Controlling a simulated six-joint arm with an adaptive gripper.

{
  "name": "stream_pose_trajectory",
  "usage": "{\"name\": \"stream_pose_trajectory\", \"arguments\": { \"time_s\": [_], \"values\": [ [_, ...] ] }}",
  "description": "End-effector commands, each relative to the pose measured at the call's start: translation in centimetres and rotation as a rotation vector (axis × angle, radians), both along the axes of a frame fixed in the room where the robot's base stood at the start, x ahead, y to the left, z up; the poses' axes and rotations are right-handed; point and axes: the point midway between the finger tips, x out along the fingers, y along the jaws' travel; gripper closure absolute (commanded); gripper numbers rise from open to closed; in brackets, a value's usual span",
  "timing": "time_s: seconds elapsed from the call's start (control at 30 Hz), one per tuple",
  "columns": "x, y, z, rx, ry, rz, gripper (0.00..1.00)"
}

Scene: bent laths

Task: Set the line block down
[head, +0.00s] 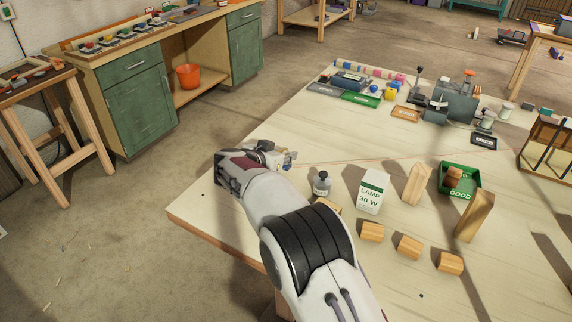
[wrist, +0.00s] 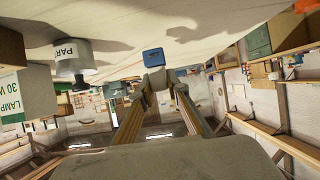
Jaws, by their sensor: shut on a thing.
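My gripper (head: 276,155) reaches over the near left part of the pale table in the head view. In the wrist view its two fingers (wrist: 157,82) converge and are shut on a small block with a blue face (wrist: 153,55), likely the line block. The block sticks out past the fingertips, with the pale table top behind it. I cannot tell whether it touches the table. In the head view my gripper largely hides the block.
A green GOOD tray (head: 477,193) holds brown pieces. The table's left edge (head: 185,225) is close; bare table lies behind my gripper.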

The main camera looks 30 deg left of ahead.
Motion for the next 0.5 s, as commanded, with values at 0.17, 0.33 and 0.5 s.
{"name": "stream_pose_trajectory", "arguments": {
  "time_s": [0.17, 0.33, 0.5],
  "values": [
    [0.0, 0.0, -1.4, -0.003, 0.001, 0.001, 1.0],
    [0.0, 0.0, -3.1, -0.002, 0.001, 0.001, 1.0],
    [0.0, 0.0, -3.7, 0.0, 0.0, 0.001, 1.0]
  ]
}}
